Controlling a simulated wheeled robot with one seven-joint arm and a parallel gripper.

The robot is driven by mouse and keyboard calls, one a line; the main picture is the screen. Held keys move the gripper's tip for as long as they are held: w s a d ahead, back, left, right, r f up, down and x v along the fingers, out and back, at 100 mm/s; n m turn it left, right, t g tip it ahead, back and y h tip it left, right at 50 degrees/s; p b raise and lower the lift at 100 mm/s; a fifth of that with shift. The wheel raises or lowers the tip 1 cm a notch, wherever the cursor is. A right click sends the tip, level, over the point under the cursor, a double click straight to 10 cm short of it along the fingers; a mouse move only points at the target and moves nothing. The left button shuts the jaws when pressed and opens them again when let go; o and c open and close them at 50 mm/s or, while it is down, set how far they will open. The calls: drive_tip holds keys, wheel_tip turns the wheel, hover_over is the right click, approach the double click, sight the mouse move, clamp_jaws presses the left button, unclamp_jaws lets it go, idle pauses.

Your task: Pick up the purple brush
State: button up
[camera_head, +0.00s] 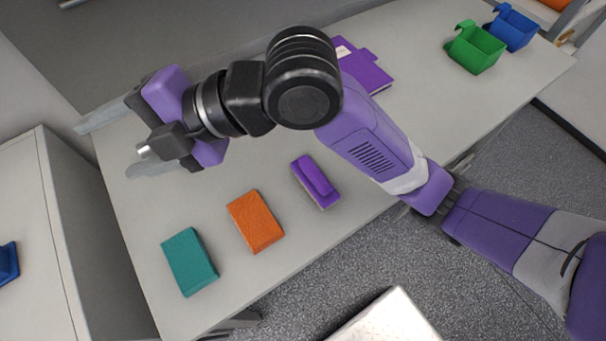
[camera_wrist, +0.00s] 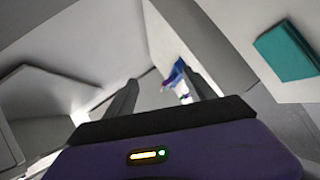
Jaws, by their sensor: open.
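The purple brush (camera_head: 316,182) lies on the grey table, to the right of an orange block and left of my purple forearm. It has a raised purple handle on top and a pale underside edge. My gripper (camera_head: 110,148) is above the far left end of the table, well to the left of the brush, with its fingers pointing left. In the wrist view my gripper (camera_wrist: 162,95) shows two dark fingers spread apart with nothing between them. The brush does not show in the wrist view.
An orange block (camera_head: 255,221) and a teal block (camera_head: 190,262) lie beside the brush; the teal one also shows in the wrist view (camera_wrist: 288,52). A purple folder (camera_head: 372,78) lies behind my arm. Green (camera_head: 474,50) and blue (camera_head: 513,29) bins stand far right. Bare table (camera_head: 480,100) lies between.

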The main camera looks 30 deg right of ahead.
drive_tip(key=s+d+f+n+g+h, duration=0.4)
drive_tip(key=d+f+n+h, duration=0.2)
drive_tip(key=d+f, duration=0.3)
drive_tip(key=n+g+h+p, duration=0.2)
drive_tip(key=n+g+h, duration=0.1)
drive_tip(key=h, duration=0.3)
hover_over(315, 172)
drive_tip(key=f, duration=0.3)
drive_tip(key=shift+w+a+f, duration=0.2)
drive_tip(key=shift+a+f, duration=0.05)
drive_tip(key=shift+f, duration=0.05)
drive_tip(key=shift+s+d+f, duration=0.1)
drive_tip(key=shift+d+f, duration=0.15)
drive_tip(key=shift+s+f+p, duration=0.1)
drive_tip(key=shift+f+p, duration=0.25)
drive_tip(key=shift+f, duration=3.25)
clamp_jaws()
wheel_tip(315, 172, up, 20)
drive_tip(key=shift+b, duration=0.35)
